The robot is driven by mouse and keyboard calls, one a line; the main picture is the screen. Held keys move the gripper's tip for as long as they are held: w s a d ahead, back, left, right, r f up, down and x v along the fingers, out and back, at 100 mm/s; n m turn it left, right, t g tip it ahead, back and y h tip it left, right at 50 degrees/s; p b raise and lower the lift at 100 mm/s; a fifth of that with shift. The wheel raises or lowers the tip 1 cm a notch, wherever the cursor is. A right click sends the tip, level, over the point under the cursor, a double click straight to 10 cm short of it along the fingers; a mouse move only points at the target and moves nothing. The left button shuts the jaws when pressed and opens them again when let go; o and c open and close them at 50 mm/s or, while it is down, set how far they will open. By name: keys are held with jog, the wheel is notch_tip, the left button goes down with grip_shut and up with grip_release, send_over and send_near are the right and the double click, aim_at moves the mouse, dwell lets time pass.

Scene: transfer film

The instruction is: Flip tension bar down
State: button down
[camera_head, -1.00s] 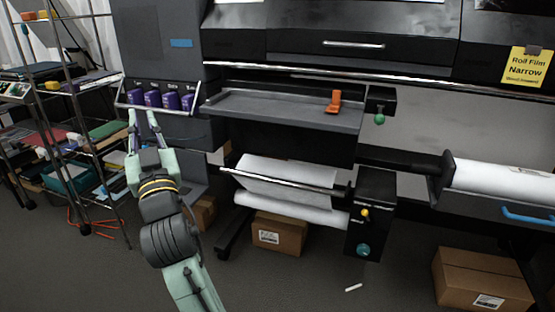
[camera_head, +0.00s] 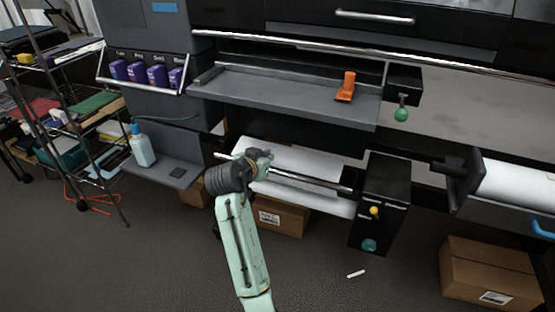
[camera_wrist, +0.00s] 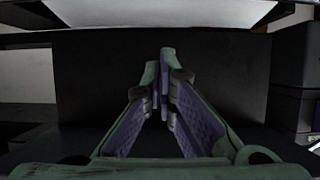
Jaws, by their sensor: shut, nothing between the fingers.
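The tension bar (camera_head: 310,180) is a thin silver rod running across the front of the white film (camera_head: 290,155) below the printer. Its right end meets a black housing with a yellow knob. My gripper is in front of the bar's left part in the head view, its fingers mostly hidden behind my wrist. In the wrist view my gripper (camera_wrist: 164,62) is shut and empty, its fingertips together in front of a dark panel. White material (camera_wrist: 160,12) crosses the top of that view, with a dark edge under it. Contact with the bar cannot be told.
The black housing (camera_head: 383,200) stands right of the film. A grey tray (camera_head: 285,95) with an orange lever (camera_head: 346,87) is above. A blue-capped bottle (camera_head: 142,147) stands on a left shelf. Cardboard boxes (camera_head: 490,270) are on the floor. The front floor is mostly clear.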

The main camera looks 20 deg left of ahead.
jog(key=p, duration=0.2)
send_over(277, 173)
jog(key=f, duration=0.4)
jog(key=shift+w+d, duration=0.1)
jog(key=shift+w, duration=0.25)
jog(key=f, duration=0.3)
jog(key=shift+s+f+p, duration=0.15)
jog(key=shift+s+p, duration=0.1)
jog(key=shift+p, duration=0.1)
jog(key=shift+s+f, duration=0.1)
jog(key=shift+f, duration=0.35)
jog(key=shift+f, duration=0.1)
